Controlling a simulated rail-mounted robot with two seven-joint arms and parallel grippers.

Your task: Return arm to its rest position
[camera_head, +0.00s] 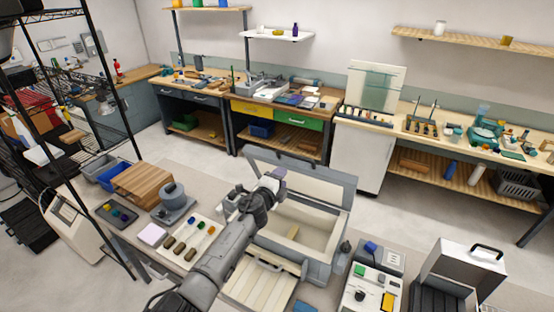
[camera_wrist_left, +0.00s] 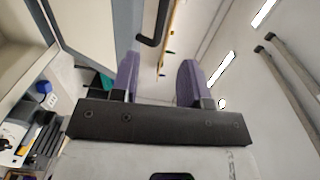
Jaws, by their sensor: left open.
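My left arm (camera_head: 222,252) reaches in from the bottom of the head view, extended up and to the right across the bench. Its gripper (camera_head: 275,182) is in front of the open grey chest, seen over its left part and raised lid. In the left wrist view the two purple-grey fingers (camera_wrist_left: 158,80) stand apart with nothing between them. My right gripper is not in view.
The open grey chest (camera_head: 345,225) has a pale interior and slatted front panel.

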